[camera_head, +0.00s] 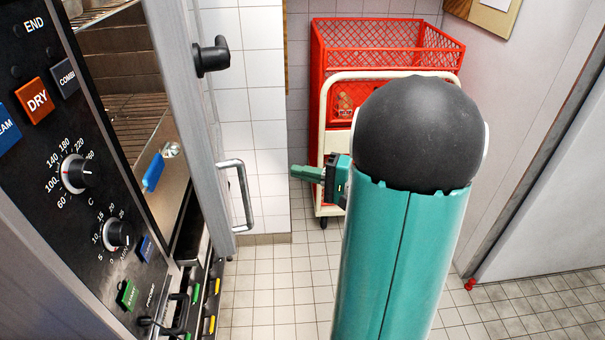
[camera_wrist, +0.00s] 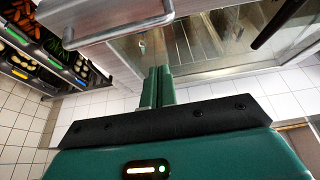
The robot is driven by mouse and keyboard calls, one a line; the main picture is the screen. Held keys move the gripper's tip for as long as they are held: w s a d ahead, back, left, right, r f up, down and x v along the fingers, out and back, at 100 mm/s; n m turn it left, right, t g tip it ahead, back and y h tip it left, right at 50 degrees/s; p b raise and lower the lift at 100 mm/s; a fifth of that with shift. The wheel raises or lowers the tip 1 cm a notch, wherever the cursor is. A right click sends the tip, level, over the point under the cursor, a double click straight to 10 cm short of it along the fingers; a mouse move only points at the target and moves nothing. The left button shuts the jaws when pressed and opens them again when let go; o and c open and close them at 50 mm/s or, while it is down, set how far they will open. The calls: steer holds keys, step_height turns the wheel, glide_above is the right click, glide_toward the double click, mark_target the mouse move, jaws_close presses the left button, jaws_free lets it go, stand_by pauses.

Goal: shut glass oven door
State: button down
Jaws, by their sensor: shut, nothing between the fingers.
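The oven door (camera_head: 190,120) stands open at the left in the head view, seen nearly edge-on in a grey metal frame. It has a black latch handle (camera_head: 211,57) and a lower metal bar handle (camera_head: 241,195). The oven interior (camera_head: 125,90) shows behind it with wire racks. My gripper (camera_head: 300,172) is shut and empty, to the right of the bar handle and apart from it. In the wrist view, my green fingers (camera_wrist: 157,75) are together, below a metal bar handle (camera_wrist: 115,22) and in front of a glass pane (camera_wrist: 225,45).
The oven control panel (camera_head: 80,170) with knobs and coloured buttons is at the far left. A red crate (camera_head: 385,45) on a cream trolley (camera_head: 327,110) stands by the tiled wall behind my arm. Trays of food (camera_wrist: 35,50) show at the wrist view's left. Tiled floor (camera_head: 270,290) is clear.

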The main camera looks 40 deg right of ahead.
steer(key=w+a, duration=0.6)
steer(key=a, duration=0.1)
steer(key=shift+a, duration=0.15)
steer(key=shift+w+a, duration=0.1)
